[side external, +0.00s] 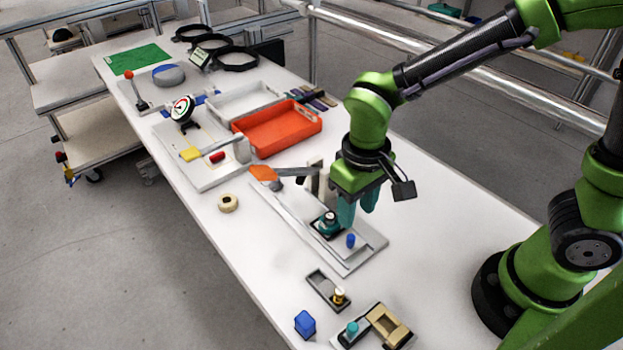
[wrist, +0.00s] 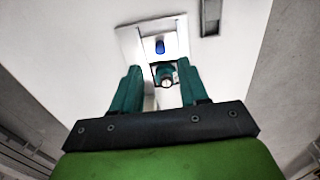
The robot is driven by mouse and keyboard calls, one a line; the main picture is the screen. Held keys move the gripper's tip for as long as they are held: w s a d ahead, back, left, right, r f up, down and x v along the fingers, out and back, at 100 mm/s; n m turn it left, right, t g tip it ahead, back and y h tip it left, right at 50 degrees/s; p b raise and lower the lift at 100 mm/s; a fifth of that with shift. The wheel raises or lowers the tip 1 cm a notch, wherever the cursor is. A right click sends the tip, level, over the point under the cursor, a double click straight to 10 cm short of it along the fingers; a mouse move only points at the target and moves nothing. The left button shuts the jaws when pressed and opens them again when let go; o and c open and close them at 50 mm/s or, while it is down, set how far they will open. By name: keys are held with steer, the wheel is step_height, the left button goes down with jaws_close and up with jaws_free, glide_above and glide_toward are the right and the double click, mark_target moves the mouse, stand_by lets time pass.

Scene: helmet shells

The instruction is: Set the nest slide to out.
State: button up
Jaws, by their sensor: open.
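A light grey plate fixture (side external: 362,255) lies on the table below my gripper and also shows in the wrist view (wrist: 130,38). On it is a dark nest block (side external: 327,235) with a round teal part in it; I take this as the nest slide. A blue knob (side external: 350,241) stands beside the block, towards the plate's near end. My gripper (side external: 358,212) points down, open, close beside the nest block. In the wrist view the teal fingers (wrist: 160,72) are spread, with the teal part (wrist: 166,74) seen between them and nothing clasped. The fingers' height above the plate is hard to judge.
An orange-handled tool (side external: 265,174) and an upright post stand behind the fixture. An orange tray (side external: 280,130) is farther back. A small dark tray with a brass knob (side external: 338,296), a blue block (side external: 305,324) and a teal-knobbed fixture (side external: 385,325) are nearer. Table left of the fixture is mostly clear.

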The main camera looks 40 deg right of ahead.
step_height(320, 180, up, 9)
steer(key=shift+f, duration=0.1)
stand_by(0.4)
steer(key=s+d+r+m+t+y, duration=0.1)
steer(key=s+d+r+m+t, duration=0.1)
steer(key=d, duration=0.4)
steer(key=s+d+r+m+t+y, duration=0.1)
steer(key=s+d+r+m+t, duration=0.1)
steer(key=d+t, duration=0.3)
steer(key=shift+s+d+r, duration=0.15)
steer(key=shift+d+r, duration=0.3)
steer(key=shift+d, duration=0.2)
stand_by(0.6)
